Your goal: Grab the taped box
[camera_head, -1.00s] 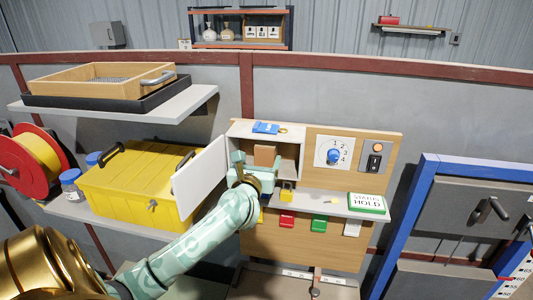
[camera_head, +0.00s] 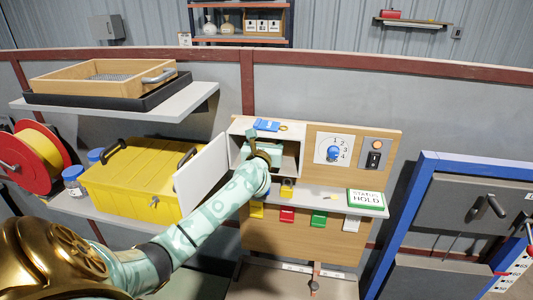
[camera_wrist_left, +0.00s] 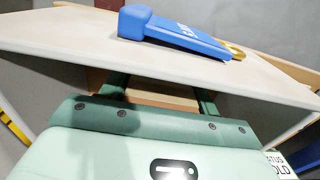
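The box (camera_head: 270,148) is a small brown block in the open cubby of the wall panel, mostly hidden by my left gripper in the head view. In the left wrist view the brown box (camera_wrist_left: 162,97) shows between the two dark green fingers of my left gripper (camera_wrist_left: 160,92), below the cubby's top board. The fingers lie along both its sides. I cannot tell whether they press on it. No tape can be made out. My right gripper is in neither view.
The cubby's white door (camera_head: 203,176) stands open to the left, close to my arm. A blue tool (camera_head: 267,125) lies on the cubby's top. A shelf with a sign (camera_head: 367,201) runs below, and a yellow case (camera_head: 140,178) stands left.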

